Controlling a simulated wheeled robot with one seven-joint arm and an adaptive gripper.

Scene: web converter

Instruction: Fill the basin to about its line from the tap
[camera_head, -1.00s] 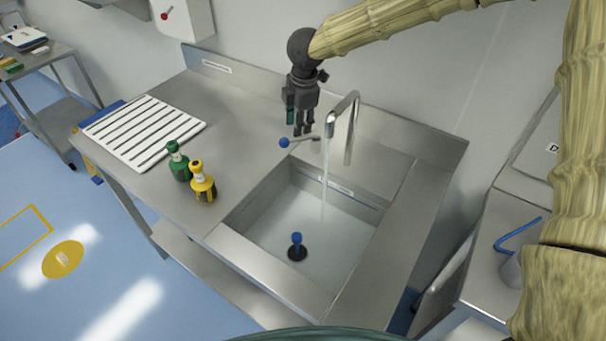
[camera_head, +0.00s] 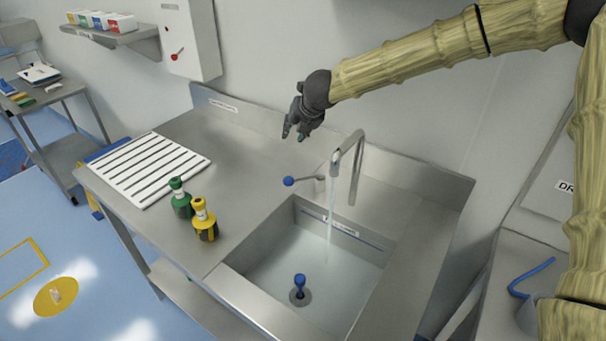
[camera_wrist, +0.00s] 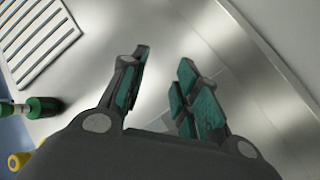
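The steel basin (camera_head: 236,285) is set into the counter, with a blue line (camera_head: 345,232) along its inner back wall. A tap (camera_head: 357,165) arches over it and a stream of water (camera_head: 329,235) falls in. The water surface looks below the line, but its exact level is hard to tell. A plug with a blue handle (camera_head: 299,282) stands on the basin floor. The tap lever with a blue knob (camera_head: 289,181) points left. My gripper (camera_head: 294,135) is above the counter, behind and apart from the knob. In the wrist view its fingers (camera_wrist: 164,58) are apart with nothing between them.
A green bottle (camera_head: 180,200) and a yellow bottle (camera_head: 203,222) stand left of the basin. A white ribbed drainer (camera_head: 147,168) lies at the counter's left end. A wall box with a red knob (camera_head: 187,40) hangs behind. The counter behind the bottles is clear.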

